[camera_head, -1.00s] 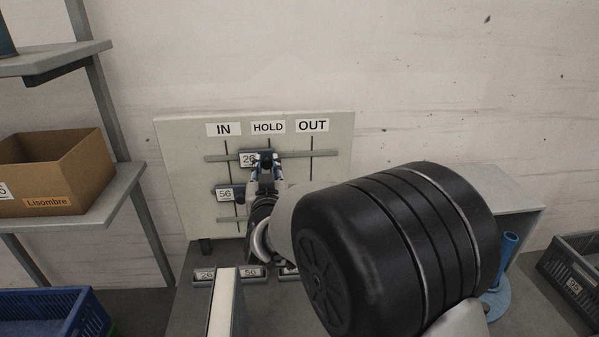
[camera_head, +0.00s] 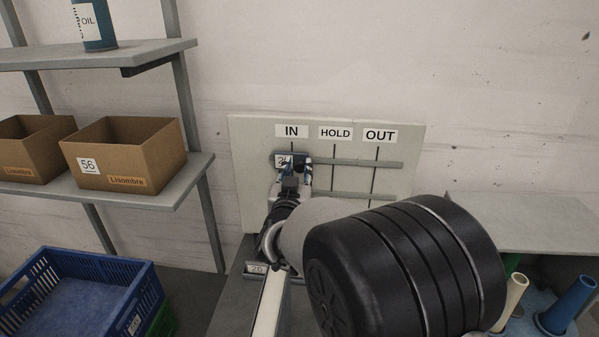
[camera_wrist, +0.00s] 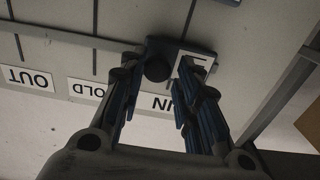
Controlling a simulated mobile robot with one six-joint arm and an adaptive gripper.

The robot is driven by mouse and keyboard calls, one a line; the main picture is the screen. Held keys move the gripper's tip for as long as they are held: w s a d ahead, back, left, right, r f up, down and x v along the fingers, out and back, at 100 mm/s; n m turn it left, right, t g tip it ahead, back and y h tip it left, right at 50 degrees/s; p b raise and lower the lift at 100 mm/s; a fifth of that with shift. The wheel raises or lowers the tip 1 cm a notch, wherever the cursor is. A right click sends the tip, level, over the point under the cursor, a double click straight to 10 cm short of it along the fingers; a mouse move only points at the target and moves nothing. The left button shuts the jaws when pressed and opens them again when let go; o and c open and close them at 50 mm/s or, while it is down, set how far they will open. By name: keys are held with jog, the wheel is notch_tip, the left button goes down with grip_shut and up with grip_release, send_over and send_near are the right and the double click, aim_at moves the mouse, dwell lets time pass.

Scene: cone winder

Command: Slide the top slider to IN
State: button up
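The top slider (camera_head: 283,160), a dark blue block with a white number tag, sits on the top rail at the left, below the IN label (camera_head: 291,131). In the wrist view the slider (camera_wrist: 208,56) lies across the vertical IN line, its round dark knob (camera_wrist: 157,68) facing me. My gripper (camera_head: 305,172) is at the slider. In the wrist view my gripper (camera_wrist: 158,70) has its fingers apart, one each side of the knob. The left finger is close to the knob; I cannot tell if it touches. The lower sliders are mostly hidden behind my arm.
The grey board (camera_head: 410,140) also carries HOLD (camera_head: 335,133) and OUT (camera_head: 380,135) labels. The top rail (camera_head: 365,163) is bare right of the slider. A shelf with cardboard boxes (camera_head: 125,155) stands left, a blue crate (camera_head: 80,295) below it. A grey table (camera_head: 520,225) is at right.

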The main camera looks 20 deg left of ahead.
jog(key=shift+o, duration=1.2)
jog(key=shift+a, duration=0.1)
jog(key=shift+o, duration=0.2)
jog(key=shift+s, duration=0.1)
jog(key=v, duration=1.2)
jog(key=shift+r, duration=0.15)
